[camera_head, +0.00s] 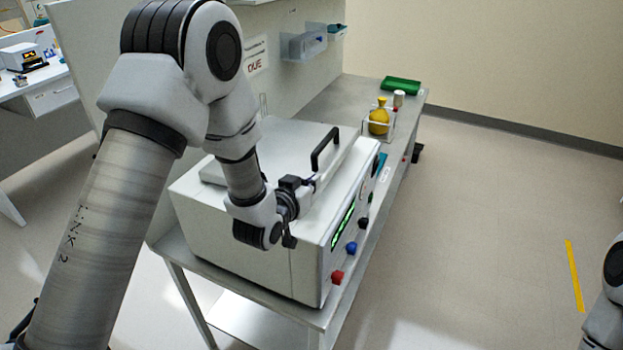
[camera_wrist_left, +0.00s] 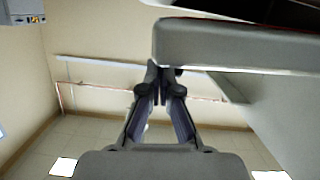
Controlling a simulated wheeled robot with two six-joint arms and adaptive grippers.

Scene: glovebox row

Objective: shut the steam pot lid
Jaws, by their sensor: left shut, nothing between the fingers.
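The steam pot (camera_head: 235,215) is a white box-shaped unit on a metal bench. Its pale flat lid (camera_head: 282,143) lies over the top, with a black bar handle (camera_head: 325,148) near the right edge. I cannot tell whether the lid is fully down. My left gripper (camera_head: 314,182) is shut and empty at the lid's near right edge, beside the handle. In the left wrist view its fingertips (camera_wrist_left: 160,76) are right by the edge of a pale slab (camera_wrist_left: 235,45), likely the lid; contact is unclear. The right gripper is out of view.
The front panel has a green display (camera_head: 343,223), a red knob (camera_head: 337,277) and a blue knob (camera_head: 351,247). A yellow flask (camera_head: 379,118) and green tray (camera_head: 400,85) stand farther along the bench (camera_head: 345,95).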

